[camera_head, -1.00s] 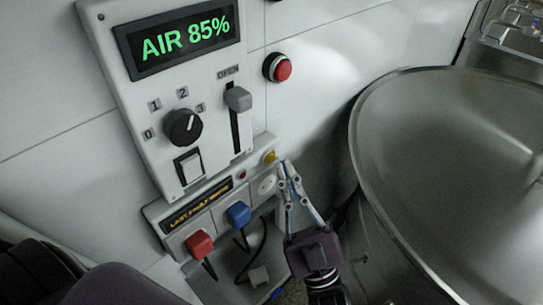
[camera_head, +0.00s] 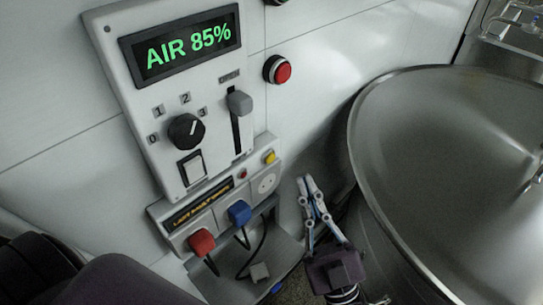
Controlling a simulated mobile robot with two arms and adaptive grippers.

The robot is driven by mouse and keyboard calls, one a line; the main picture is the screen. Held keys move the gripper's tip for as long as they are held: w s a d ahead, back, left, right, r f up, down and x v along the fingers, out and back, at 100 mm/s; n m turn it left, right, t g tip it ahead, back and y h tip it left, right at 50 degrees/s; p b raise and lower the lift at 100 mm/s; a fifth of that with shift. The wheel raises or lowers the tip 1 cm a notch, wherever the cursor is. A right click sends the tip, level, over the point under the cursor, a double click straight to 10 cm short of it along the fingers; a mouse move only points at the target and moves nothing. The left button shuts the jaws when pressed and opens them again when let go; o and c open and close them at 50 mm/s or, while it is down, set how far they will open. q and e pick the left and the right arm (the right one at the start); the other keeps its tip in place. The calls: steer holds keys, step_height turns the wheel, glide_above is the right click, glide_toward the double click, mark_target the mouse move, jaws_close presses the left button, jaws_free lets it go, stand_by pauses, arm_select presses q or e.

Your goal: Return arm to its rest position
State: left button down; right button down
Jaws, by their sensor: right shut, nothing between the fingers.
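My right gripper (camera_head: 305,181) shows in the head view between the control panel and the large steel bowl. Its fingers are shut and empty, pointing up toward the wall, apart from the panel. My left gripper is not in view. The control panel (camera_head: 128,92) on the wall has a display (camera_head: 185,45) reading AIR 85%. Below it are a black rotary knob (camera_head: 186,131), a grey slider handle (camera_head: 240,102) near the top of its slot, and a light rocker switch (camera_head: 192,168).
The steel bowl (camera_head: 440,130) fills the right side. A lower socket box holds a red plug (camera_head: 201,242), a blue plug (camera_head: 239,213), an empty round socket (camera_head: 267,182) and a yellow button (camera_head: 270,157). A grey plug (camera_head: 259,272) lies on the shelf below. A red button (camera_head: 280,70) is on the wall.

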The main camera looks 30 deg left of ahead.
stand_by(0.4)
